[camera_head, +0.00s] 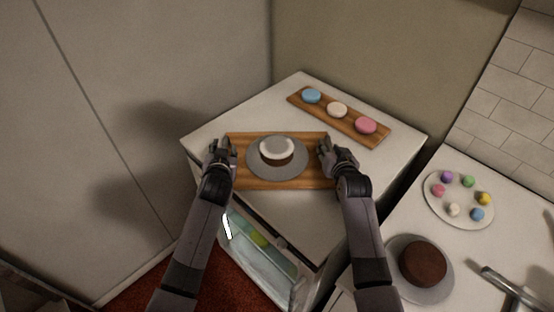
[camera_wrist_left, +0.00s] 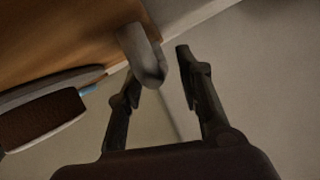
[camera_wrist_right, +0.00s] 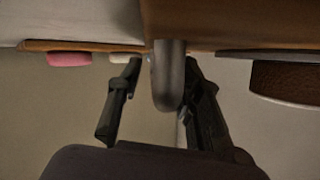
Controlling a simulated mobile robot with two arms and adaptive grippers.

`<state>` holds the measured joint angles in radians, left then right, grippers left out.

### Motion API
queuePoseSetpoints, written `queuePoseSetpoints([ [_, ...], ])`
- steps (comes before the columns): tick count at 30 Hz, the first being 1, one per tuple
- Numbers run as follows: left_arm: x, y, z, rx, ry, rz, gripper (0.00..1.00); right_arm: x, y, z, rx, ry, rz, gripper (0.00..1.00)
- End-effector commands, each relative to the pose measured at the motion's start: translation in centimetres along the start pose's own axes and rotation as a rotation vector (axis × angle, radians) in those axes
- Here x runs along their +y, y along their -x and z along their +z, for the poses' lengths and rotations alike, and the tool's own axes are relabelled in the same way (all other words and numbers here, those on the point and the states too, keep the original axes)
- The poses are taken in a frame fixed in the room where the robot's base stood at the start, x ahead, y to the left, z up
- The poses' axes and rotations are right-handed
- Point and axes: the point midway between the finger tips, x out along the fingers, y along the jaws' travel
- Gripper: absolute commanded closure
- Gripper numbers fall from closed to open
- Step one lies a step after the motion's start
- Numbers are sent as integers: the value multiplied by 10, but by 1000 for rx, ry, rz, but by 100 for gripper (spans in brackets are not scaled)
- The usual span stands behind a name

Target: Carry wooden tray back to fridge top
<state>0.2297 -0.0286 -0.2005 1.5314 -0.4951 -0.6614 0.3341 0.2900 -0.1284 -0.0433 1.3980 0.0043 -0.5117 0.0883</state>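The wooden tray (camera_head: 285,180) lies level over the white fridge top (camera_head: 290,215), its near left corner by the edge. A grey round plate (camera_head: 296,168) on it carries a dark cake with a white top (camera_head: 277,148). My left gripper (camera_head: 222,146) is at the tray's left end. In the left wrist view its fingers (camera_wrist_left: 158,65) are apart beside a grey handle (camera_wrist_left: 143,55). My right gripper (camera_head: 328,146) is at the right end. In the right wrist view its fingers (camera_wrist_right: 162,65) stand apart on either side of the other handle (camera_wrist_right: 168,80). Whether the fingers touch the handles is unclear.
A narrow board (camera_head: 345,125) with blue, cream and pink macarons lies behind on the fridge top. A plate of several coloured balls (camera_head: 460,205) and a chocolate cake (camera_head: 422,264) stand on the counter at right. Walls close in left and behind. The fridge's lower front shows glassy shelves.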

Motion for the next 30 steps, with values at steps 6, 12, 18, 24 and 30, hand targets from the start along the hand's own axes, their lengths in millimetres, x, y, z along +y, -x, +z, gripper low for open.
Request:
queuePoseSetpoints([
  [6,1,44,1,-1,3,2,67,0,0,0,0,0,0,67],
  [12,0,75,1,-1,2,1,67,0,0,0,0,0,0,67],
  [18,0,90,0,-1,0,0,67,0,1,0,0,0,0,67],
  [24,0,91,0,-1,0,0,67,0,15,1,0,0,0,67],
  [30,0,91,0,-1,0,0,67,0,49,1,0,0,0,67],
])
